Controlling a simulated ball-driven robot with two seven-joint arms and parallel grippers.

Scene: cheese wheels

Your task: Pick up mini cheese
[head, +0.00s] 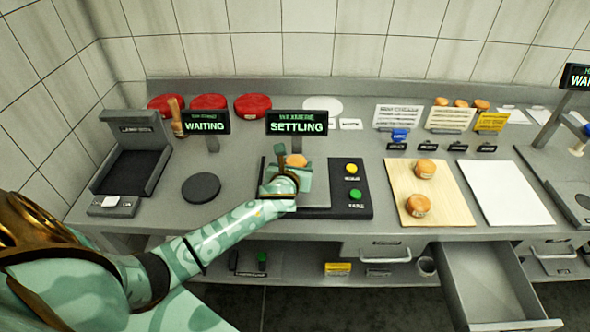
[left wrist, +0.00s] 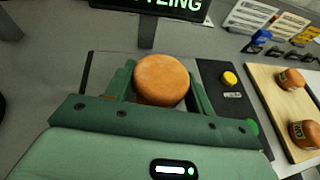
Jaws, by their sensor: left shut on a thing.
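A small orange cheese wheel (left wrist: 162,80) sits between the green fingers of my left gripper (left wrist: 160,92) in the left wrist view. The fingers are shut on it, over a scale with a grey plate (head: 316,197). In the head view the left gripper (head: 292,170) hides part of this cheese (head: 297,160). Two more mini cheeses, one behind (head: 427,168) and one in front (head: 417,206), lie on the wooden board (head: 452,205). They also show in the left wrist view (left wrist: 291,79). My right gripper is not in view.
The scale has a yellow button (head: 351,168) and a green button (head: 354,195); its display (head: 297,123) reads SETTLING. Another sign (head: 205,123) reads WAITING. Several cheeses stand at the back right (head: 460,103). A white board (head: 505,193) is empty. A drawer (head: 490,285) hangs open below the counter.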

